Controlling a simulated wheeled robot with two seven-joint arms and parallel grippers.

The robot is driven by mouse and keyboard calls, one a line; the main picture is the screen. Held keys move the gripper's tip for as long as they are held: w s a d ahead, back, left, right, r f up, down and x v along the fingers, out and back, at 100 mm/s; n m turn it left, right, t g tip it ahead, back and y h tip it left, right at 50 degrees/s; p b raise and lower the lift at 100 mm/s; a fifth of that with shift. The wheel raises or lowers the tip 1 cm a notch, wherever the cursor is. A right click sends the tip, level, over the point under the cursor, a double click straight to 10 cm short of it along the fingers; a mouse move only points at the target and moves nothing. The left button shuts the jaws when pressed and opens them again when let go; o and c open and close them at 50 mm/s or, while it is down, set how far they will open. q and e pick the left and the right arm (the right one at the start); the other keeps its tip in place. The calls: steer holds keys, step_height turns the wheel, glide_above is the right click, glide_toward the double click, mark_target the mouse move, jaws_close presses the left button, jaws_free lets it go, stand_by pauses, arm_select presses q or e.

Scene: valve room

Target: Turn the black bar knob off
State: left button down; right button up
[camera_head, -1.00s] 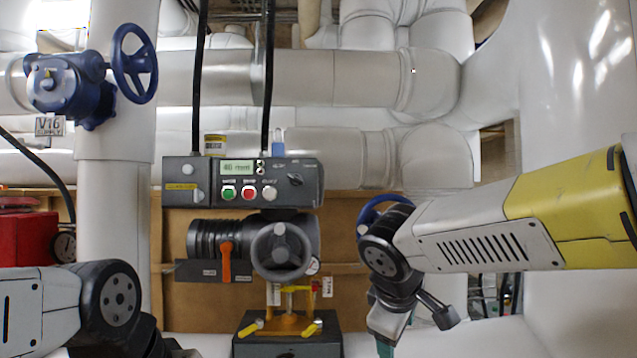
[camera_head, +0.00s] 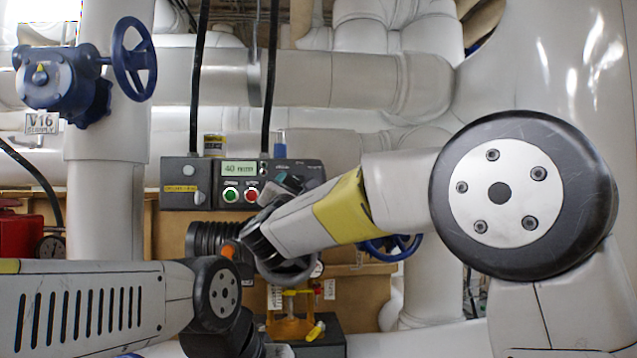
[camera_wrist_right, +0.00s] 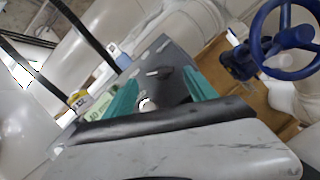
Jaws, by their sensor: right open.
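The dark control panel (camera_head: 180,172) hangs in the middle of the head view, with a lit display (camera_head: 239,168), a green button (camera_head: 231,195) and a red button (camera_head: 251,195). My right gripper (camera_head: 291,184) is in front of the panel's right part and hides the black bar knob there. In the right wrist view the black bar knob (camera_wrist_right: 159,72) shows on the panel face, beyond and between the teal fingers of the right gripper (camera_wrist_right: 160,88). The fingers are apart with nothing between them. Contact with the panel cannot be told. My left arm is low at left; its gripper is not visible.
A grey handwheel stands below the panel, mostly behind my right arm. An orange lever (camera_head: 228,250) is beside it. A blue handwheel (camera_head: 392,247) is at right, also in the wrist view (camera_wrist_right: 284,40). Another blue valve (camera_head: 62,78) is upper left. Black cables rise above the panel.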

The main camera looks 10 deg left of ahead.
mark_target(300, 182)
steer(key=x, duration=0.5)
steer(key=shift+w, duration=0.3)
steer(key=c, duration=1.4)
